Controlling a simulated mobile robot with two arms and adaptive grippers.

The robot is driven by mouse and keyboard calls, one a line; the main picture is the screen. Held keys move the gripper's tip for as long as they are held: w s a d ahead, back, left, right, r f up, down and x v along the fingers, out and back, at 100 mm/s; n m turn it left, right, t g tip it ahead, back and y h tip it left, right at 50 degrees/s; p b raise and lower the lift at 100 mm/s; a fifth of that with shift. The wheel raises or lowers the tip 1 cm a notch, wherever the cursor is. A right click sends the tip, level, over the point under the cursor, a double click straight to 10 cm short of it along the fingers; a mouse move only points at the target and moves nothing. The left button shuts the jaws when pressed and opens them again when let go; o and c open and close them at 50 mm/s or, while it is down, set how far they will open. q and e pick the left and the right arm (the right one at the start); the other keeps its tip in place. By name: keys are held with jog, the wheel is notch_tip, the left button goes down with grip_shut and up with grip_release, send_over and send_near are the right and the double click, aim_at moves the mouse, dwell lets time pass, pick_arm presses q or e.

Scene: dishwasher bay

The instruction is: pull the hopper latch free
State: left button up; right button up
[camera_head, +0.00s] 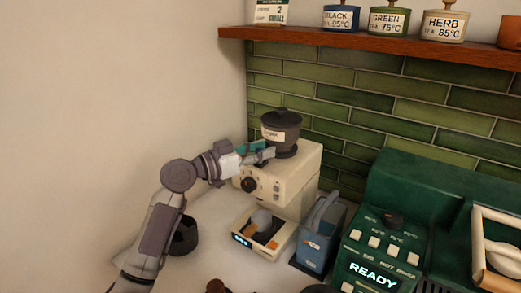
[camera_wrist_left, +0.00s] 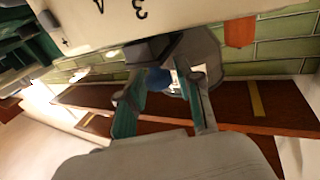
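The dark hopper (camera_head: 281,130) stands on top of the cream grinder (camera_head: 285,172). My left gripper (camera_head: 262,153) reaches in from the left, at the hopper's base just above the grinder's front. In the left wrist view, the fingers of my left gripper (camera_wrist_left: 160,86) stand apart. A small blue knob (camera_wrist_left: 158,79), perhaps the latch, shows between or just beyond the fingertips, and I cannot tell whether they touch it. The grey hopper (camera_wrist_left: 205,48) is behind it. In the head view the latch is hidden by the gripper. My right gripper is out of view.
A dark round container (camera_head: 184,236) stands behind my left forearm. A wooden shelf (camera_head: 390,52) with labelled tins runs above. The wall at left is bare.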

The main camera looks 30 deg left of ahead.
pick_arm(q)
grip_shut()
jog(key=shift+s+a+f+b, duration=0.1)
jog(key=shift+s+f+b, duration=0.05)
jog(key=shift+s+b, duration=0.35)
jog(key=shift+s+a+f+b, duration=0.1)
jog(key=shift+s+b, duration=0.2)
jog(key=shift+s, duration=0.3)
jog(key=shift+s+d+r, duration=0.1)
jog(key=shift+s+r, duration=0.05)
jog(key=shift+o, duration=0.7)
grip_release()
jog(key=shift+o, duration=1.3)
jog(key=shift+s+r, duration=0.1)
jog(key=shift+s, duration=0.05)
